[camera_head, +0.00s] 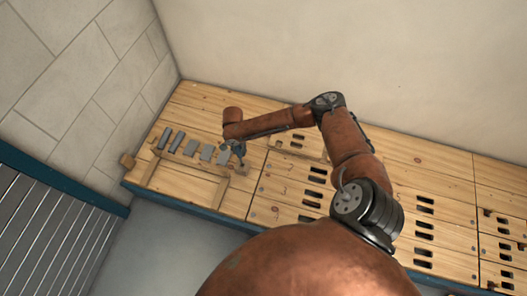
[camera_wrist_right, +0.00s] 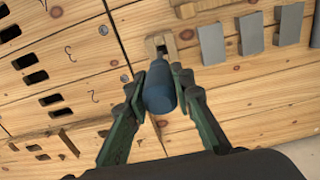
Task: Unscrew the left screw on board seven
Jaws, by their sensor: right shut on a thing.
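My right gripper (camera_head: 236,152) is at the right end of a row of grey blocks. In the right wrist view its dark green fingers (camera_wrist_right: 168,82) are shut on a blue cylinder (camera_wrist_right: 160,92), which looks like a tool handle. A small wooden holder (camera_wrist_right: 161,46) with a notch is just beyond the cylinder; I cannot tell whether they touch. Wooden boards with dark slots and small numbers (camera_head: 290,188) lie to the right. Small round grey screw heads (camera_wrist_right: 103,30) show on them. I cannot tell which board is seven. My left gripper is not in view.
Several grey blocks (camera_head: 207,153) stand in a row on the wooden bench, and they also show in the right wrist view (camera_wrist_right: 250,34). A wooden strip (camera_head: 208,169) runs in front of them. A tiled wall (camera_head: 80,80) closes the left; a plain wall (camera_head: 350,50) is behind.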

